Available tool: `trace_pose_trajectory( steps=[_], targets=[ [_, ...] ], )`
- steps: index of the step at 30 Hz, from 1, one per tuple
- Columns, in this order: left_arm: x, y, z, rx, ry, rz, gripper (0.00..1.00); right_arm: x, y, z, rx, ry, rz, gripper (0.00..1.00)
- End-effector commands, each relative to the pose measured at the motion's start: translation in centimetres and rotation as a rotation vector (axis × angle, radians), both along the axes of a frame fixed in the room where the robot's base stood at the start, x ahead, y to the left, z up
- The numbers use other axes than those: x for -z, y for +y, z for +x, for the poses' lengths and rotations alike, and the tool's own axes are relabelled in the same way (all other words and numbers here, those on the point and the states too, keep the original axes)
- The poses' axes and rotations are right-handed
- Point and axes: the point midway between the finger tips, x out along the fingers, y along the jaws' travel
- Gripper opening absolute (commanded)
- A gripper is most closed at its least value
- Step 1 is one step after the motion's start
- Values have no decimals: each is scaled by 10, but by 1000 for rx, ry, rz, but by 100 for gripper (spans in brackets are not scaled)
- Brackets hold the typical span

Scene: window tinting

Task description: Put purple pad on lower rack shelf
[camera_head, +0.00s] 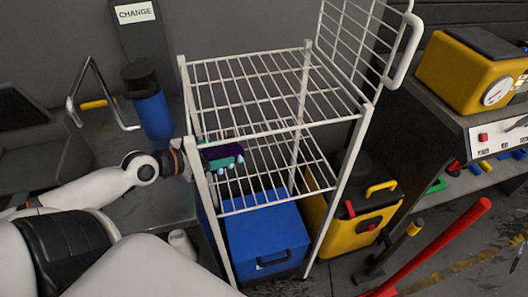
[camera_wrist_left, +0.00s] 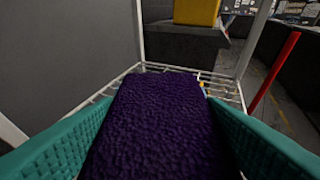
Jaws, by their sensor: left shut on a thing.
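The purple pad (camera_head: 217,153) is a dark, rough block. It sits between the teal fingers of my left gripper (camera_head: 228,163), which is shut on it. The gripper reaches in from the rack's left side, between the upper and lower shelves. The pad is over the left part of the wire lower rack shelf (camera_head: 280,182); I cannot tell whether it touches the wires. In the left wrist view the pad (camera_wrist_left: 160,125) fills the middle between the teal fingers, with shelf wires beyond it. My right gripper is not in view.
The upper wire shelf (camera_head: 275,90) lies just above my left gripper. White rack posts (camera_head: 341,187) stand at the corners. A blue box (camera_head: 267,238) is under the lower shelf. A blue bottle (camera_head: 153,115) stands left of the rack. The lower shelf's right part is clear.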

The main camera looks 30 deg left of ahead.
Motion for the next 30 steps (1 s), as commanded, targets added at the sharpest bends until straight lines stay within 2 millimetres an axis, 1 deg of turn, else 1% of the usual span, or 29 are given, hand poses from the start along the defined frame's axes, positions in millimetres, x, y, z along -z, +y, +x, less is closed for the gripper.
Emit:
trace_pose_trajectory(
  steps=[1,3,5,8,15,18,23,26,30],
  targets=[
    [0,-1,7,-2,-7,-2,38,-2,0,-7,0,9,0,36],
    [4,-5,17,-1,-8,-2,38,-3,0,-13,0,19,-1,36],
    [9,-7,25,-2,-8,-3,38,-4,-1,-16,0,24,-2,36],
    [16,-12,39,-3,-6,-3,38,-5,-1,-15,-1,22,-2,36],
    [37,-24,77,-4,-5,-4,38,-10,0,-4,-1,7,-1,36],
    [44,-28,88,-2,-4,-3,38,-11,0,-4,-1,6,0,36],
    [50,-31,97,-1,-2,-1,38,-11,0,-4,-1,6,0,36],
    [55,-35,107,-2,-3,-4,38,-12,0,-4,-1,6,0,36],
    [68,-39,122,-2,-1,-3,38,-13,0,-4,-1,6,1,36]
  ],
)
